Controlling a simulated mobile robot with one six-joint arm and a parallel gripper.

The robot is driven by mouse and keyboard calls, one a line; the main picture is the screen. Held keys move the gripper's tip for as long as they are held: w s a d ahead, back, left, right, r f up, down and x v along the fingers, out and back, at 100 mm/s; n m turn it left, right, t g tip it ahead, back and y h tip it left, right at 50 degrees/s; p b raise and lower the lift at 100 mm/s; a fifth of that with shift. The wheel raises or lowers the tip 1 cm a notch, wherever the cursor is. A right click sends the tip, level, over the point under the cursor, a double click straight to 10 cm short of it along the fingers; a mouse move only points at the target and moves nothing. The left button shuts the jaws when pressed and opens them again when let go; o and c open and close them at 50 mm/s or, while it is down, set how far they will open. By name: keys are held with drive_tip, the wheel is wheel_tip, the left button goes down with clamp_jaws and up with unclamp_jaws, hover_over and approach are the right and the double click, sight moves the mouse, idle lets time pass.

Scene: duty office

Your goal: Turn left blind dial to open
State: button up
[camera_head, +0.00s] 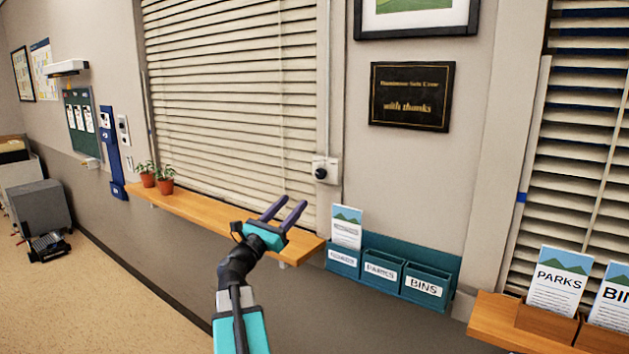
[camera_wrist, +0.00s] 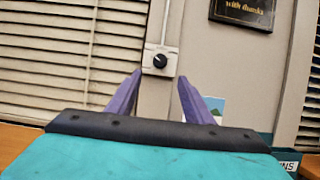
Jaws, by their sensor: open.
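The blind dial (camera_head: 321,173) is a black round knob on a pale wall plate, just right of the closed left blind (camera_head: 235,90). In the wrist view the dial (camera_wrist: 160,61) sits above and between my fingertips, farther off on the wall. My gripper (camera_head: 283,209) is open and empty, with two purple fingers pointing up toward the wall. It is below and left of the dial, apart from it, above the wooden sill. In the wrist view my gripper (camera_wrist: 160,84) shows both fingers spread apart.
A wooden sill (camera_head: 215,213) runs under the left blind, with two potted plants (camera_head: 156,178) at its far end. Teal leaflet bins (camera_head: 385,270) hang below the dial. A black plaque (camera_head: 411,96) is up to its right. The wall around the dial is clear.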

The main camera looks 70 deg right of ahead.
sight(319, 174)
drive_tip(key=shift+d, duration=0.1)
drive_tip(key=p+x, duration=0.3)
drive_tip(key=x, duration=1)
drive_tip(key=shift+s+d+r+p, duration=0.1)
drive_tip(key=shift+d+r+p, duration=0.05)
drive_tip(key=shift+d+p, duration=0.2)
drive_tip(key=shift+a, duration=0.1)
